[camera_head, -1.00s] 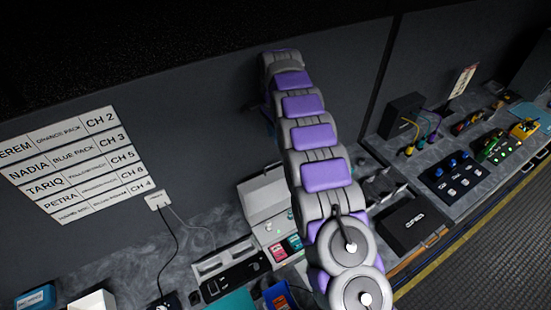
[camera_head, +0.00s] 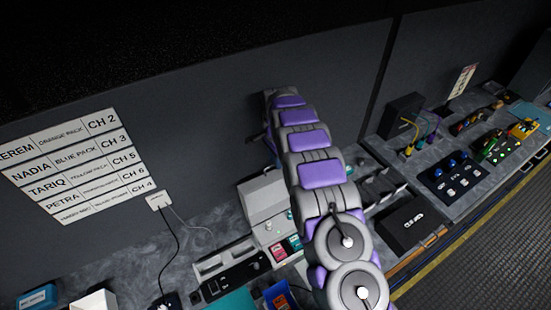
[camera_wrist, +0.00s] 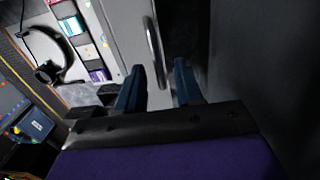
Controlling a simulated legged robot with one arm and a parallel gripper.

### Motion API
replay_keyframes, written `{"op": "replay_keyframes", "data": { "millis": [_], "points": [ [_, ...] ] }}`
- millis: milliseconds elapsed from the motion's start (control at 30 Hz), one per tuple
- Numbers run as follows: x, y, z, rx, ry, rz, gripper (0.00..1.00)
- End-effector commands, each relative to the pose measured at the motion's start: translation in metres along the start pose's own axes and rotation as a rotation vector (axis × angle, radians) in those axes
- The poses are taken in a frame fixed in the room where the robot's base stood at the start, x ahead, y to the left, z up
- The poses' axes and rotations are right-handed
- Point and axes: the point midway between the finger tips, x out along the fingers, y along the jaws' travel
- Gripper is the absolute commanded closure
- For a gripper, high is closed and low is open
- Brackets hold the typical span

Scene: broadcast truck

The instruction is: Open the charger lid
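The charger (camera_head: 262,222) is a light grey box on the bench against the wall, partly hidden behind my arm. Its lid (camera_head: 263,193) looks like the pale upper panel; I cannot tell surely whether it is shut. In the wrist view a pale grey panel, seemingly the lid (camera_wrist: 122,28), carries a curved metal handle (camera_wrist: 153,52). My gripper (camera_wrist: 160,72) is open, with blue fingers apart. The handle's near end appears between the fingertips; contact is not clear. In the head view the gripper is mostly hidden behind my arm.
Coloured packs (camera_head: 279,251) sit at the charger's front, and also show in the wrist view (camera_wrist: 74,25). A headset (camera_wrist: 52,50) lies left there. Black box (camera_head: 412,222) and button panels (camera_head: 460,178) stand right. The wall rises close behind.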

Motion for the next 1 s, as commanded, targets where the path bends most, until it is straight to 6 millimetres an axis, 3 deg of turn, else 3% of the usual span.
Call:
{"op": "replay_keyframes", "data": {
  "millis": [100, 467, 1000],
  "points": [
    [-0.0001, -0.0001, -0.0001, 0.000, 0.000, 0.000, 0.66],
    [-0.0003, -0.0003, -0.0001, 0.000, 0.000, 0.000, 1.00],
    [-0.0009, -0.0019, 0.0001, 0.000, 0.001, -0.003, 1.00]
  ]
}}
